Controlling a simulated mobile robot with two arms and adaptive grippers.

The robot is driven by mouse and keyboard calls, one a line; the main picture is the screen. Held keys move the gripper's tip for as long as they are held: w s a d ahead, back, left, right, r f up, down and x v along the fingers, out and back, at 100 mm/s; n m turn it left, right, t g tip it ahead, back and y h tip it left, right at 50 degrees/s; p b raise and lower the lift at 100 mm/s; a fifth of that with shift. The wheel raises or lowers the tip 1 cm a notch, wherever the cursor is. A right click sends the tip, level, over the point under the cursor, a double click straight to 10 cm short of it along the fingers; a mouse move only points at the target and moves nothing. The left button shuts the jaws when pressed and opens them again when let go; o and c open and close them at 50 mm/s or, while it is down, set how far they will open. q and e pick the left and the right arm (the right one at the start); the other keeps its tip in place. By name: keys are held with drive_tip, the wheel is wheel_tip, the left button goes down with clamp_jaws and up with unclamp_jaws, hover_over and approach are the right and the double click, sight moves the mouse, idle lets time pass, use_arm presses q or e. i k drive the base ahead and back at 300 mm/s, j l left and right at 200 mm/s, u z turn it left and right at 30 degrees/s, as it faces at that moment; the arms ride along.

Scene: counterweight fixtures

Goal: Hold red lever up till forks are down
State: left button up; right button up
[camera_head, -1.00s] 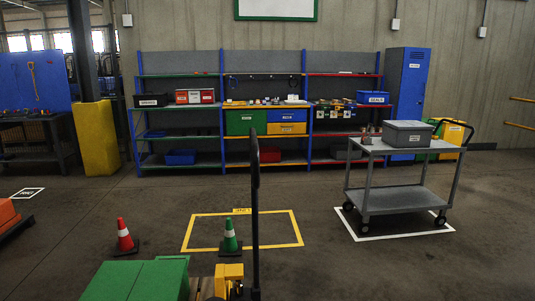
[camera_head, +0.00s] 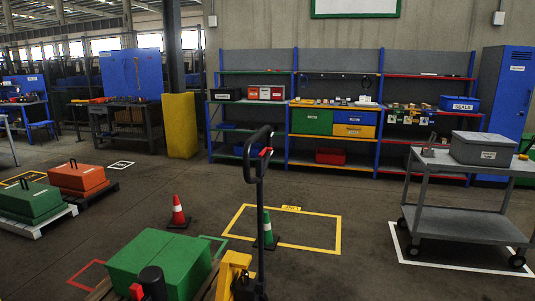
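The pallet jack's black handle (camera_head: 260,195) stands nearly upright in the lower middle of the head view. A small red lever (camera_head: 266,152) shows at the right side of its loop grip. The jack's yellow body (camera_head: 233,274) is at the bottom edge, beside a green block load (camera_head: 158,262) on a wooden pallet. The forks are hidden under the load, so their height cannot be told. Neither gripper can be made out, and nothing is seen holding the handle or lever.
A black cylinder (camera_head: 152,280) and a red piece (camera_head: 136,291) are at the bottom edge, unclear. A yellow floor outline (camera_head: 338,233), green cone (camera_head: 268,232) and red cone (camera_head: 178,213) lie beyond. A grey cart (camera_head: 460,222) stands right. Green weights (camera_head: 30,203) sit left.

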sight(266, 149)
drive_tip(key=u, duration=0.6)
drive_tip(key=i+l+u, duration=0.25)
drive_tip(key=l+u, duration=0.2)
drive_tip(key=i+l+u, duration=0.25)
drive_tip(key=l, duration=0.15)
drive_tip(key=l+u, duration=0.2)
drive_tip(key=i+l+u, duration=0.1)
drive_tip(key=l, duration=0.7)
drive_tip(key=i+l, duration=0.2)
drive_tip(key=l, duration=0.65)
drive_tip(key=i+l+u, duration=0.15)
drive_tip(key=l, duration=0.7)
drive_tip(key=l+u, duration=0.1)
drive_tip(key=l, duration=0.75)
drive_tip(key=i, duration=0.05)
